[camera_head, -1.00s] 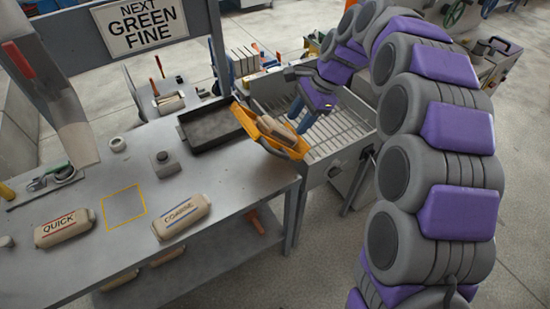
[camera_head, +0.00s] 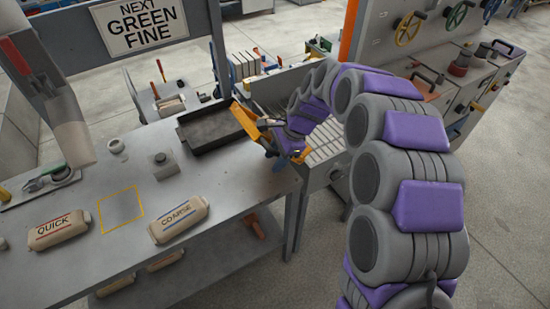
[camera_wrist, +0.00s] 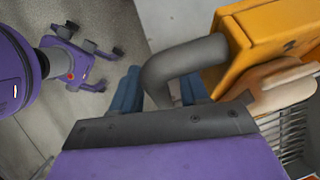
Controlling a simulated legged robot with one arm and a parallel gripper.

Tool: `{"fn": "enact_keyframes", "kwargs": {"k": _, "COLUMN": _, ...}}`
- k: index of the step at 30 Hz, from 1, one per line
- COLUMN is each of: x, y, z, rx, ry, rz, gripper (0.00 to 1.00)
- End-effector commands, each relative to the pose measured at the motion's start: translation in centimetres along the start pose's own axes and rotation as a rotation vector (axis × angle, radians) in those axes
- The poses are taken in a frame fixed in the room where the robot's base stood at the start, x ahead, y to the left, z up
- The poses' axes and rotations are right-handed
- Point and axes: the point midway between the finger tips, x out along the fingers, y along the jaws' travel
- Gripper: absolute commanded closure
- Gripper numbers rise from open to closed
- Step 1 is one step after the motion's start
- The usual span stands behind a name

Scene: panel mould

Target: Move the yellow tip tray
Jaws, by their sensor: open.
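The yellow tip tray (camera_head: 243,118) sits at the right end of the bench, next to a dark tray. My purple arm reaches over it and hides much of it in the head view. In the wrist view the yellow tray (camera_wrist: 262,42) is at upper right, with a thick grey curved handle (camera_wrist: 190,58) and a tan bag (camera_wrist: 283,88) at its side. My gripper (camera_wrist: 160,78) is open, its blue fingers on either side of the handle. I cannot tell whether they touch it. The gripper (camera_head: 272,128) is small and partly hidden in the head view.
The dark tray (camera_head: 192,149) lies left of the yellow one. Bags marked QUICK (camera_head: 58,230) and COARSE (camera_head: 178,219) flank an empty yellow-outlined square (camera_head: 121,209). A slatted metal rack (camera_head: 322,155) is right of the bench. A sign (camera_head: 140,25) hangs behind.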

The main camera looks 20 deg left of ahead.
Motion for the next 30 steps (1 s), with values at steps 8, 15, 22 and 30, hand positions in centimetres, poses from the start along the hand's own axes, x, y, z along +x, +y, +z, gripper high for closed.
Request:
{"fn": "enact_keyframes", "kwargs": {"k": 8, "x": 0.18, "y": -0.12, "z": 0.08, "rx": 0.000, "ry": 0.001, "rz": -0.001, "gripper": 0.56}}
{"fn": "enact_keyframes", "kwargs": {"k": 15, "x": 0.14, "y": -0.10, "z": 0.04, "rx": 0.000, "ry": 0.001, "rz": -0.001, "gripper": 0.78}}
{"fn": "enact_keyframes", "kwargs": {"k": 22, "x": 0.13, "y": -0.17, "z": 0.02, "rx": 0.000, "ry": 0.002, "rz": -0.002, "gripper": 1.00}}
{"fn": "enact_keyframes", "kwargs": {"k": 30, "x": 0.14, "y": -0.25, "z": 0.02, "rx": 0.000, "ry": 0.002, "rz": -0.003, "gripper": 1.00}}
